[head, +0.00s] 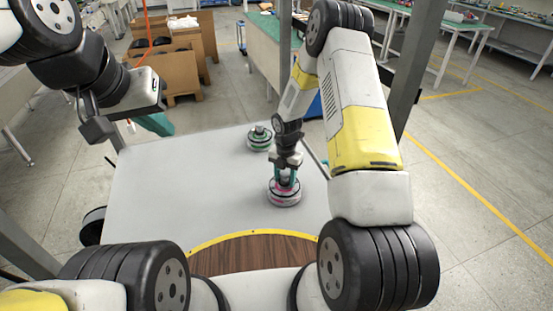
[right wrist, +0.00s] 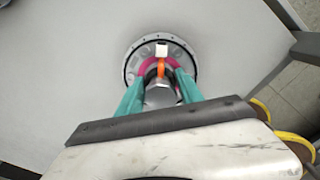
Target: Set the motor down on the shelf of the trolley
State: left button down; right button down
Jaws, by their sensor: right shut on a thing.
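A round hub motor (head: 284,198) with a grey flange and a pink part is at the right side of the trolley's light grey shelf (head: 170,195). My right gripper (head: 285,178) points down from above and is shut on this motor. The right wrist view shows its teal fingers (right wrist: 160,90) on both sides of the motor's central shaft. The flange (right wrist: 134,62) looks level there, on or just above the shelf; I cannot tell whether it touches. My left gripper (head: 155,124) is off the shelf's far left corner, its teal fingers partly hidden.
A second hub motor (head: 259,140) stands farther back on the shelf. A trolley post (head: 285,60) rises behind it. A brown wooden surface with a yellow edge (head: 250,234) lies at the near side. The left half of the shelf is clear. Cardboard boxes (head: 178,72) stand beyond.

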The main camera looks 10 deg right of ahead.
jog(key=shift+a, duration=0.1)
jog(key=c, duration=0.8)
grip_release()
jog(key=shift+f, duration=0.1)
jog(key=shift+o, duration=0.2)
jog(key=shift+r, duration=3.9)
